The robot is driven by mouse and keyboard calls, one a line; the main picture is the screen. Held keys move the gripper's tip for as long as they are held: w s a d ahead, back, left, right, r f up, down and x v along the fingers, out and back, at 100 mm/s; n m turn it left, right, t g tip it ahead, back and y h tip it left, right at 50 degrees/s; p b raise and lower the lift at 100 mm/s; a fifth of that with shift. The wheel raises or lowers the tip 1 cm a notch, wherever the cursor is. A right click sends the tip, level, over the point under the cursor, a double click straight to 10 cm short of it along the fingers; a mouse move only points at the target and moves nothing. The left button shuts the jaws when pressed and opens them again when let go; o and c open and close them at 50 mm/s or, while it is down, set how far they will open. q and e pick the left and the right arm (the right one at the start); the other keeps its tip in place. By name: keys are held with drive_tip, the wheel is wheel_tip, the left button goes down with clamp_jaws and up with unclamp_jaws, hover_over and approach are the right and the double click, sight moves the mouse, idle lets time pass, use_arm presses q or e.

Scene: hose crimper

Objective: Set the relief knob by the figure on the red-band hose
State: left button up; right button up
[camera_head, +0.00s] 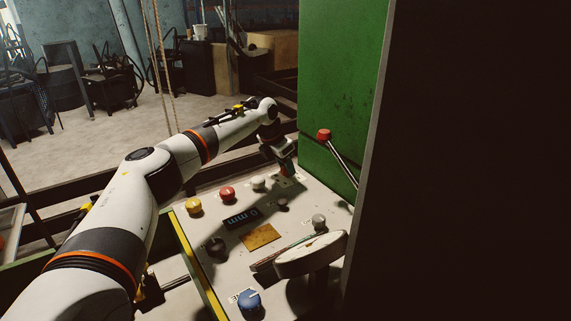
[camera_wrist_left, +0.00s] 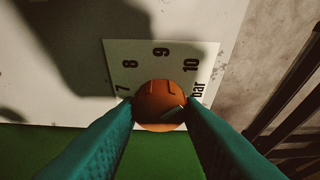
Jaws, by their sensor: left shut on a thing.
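The relief knob (camera_wrist_left: 158,100) is round and orange. It sits on a pale scale plate (camera_wrist_left: 140,50) with the figures 7, 8, 9, 10 and "bar". A pale line shows on its lower right; which figure it is set to, I cannot tell. My left gripper (camera_wrist_left: 162,112) is shut on the knob, one teal finger on each side. In the head view my left gripper (camera_head: 287,167) reaches down to the panel's far end, beside the green housing, mostly hiding the knob. My right gripper is out of view. I cannot make out a red-band hose.
The panel (camera_head: 215,285) carries a yellow button (camera_head: 194,206), a red button (camera_head: 227,194), a blue knob (camera_head: 249,300) and a small display (camera_head: 241,217). A red-tipped lever (camera_head: 324,135) stands by the green housing (camera_head: 335,80). A pale oval-topped part (camera_head: 310,255) rises in front.

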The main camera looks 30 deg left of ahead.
use_arm(q)
drive_tip(key=shift+r+n+y+p, duration=0.2)
drive_tip(key=shift+n+y+p, duration=0.1)
drive_tip(key=shift+n+p, duration=0.45)
drive_tip(key=n+y+p, duration=0.1)
drive_tip(key=n, duration=0.1)
drive_tip(key=shift+d+n, duration=0.15)
drive_tip(key=shift+n, duration=0.2)
drive_tip(key=shift+f+n+y+p, duration=0.1)
drive_tip(key=shift+n+y+p, duration=0.4)
drive_tip(key=shift+n, duration=0.6)
drive_tip(key=shift+n+y, duration=0.3)
drive_tip(key=shift+n, duration=0.7)
drive_tip(key=o, duration=1)
drive_tip(key=b+v, duration=0.1)
drive_tip(key=v, duration=1.1)
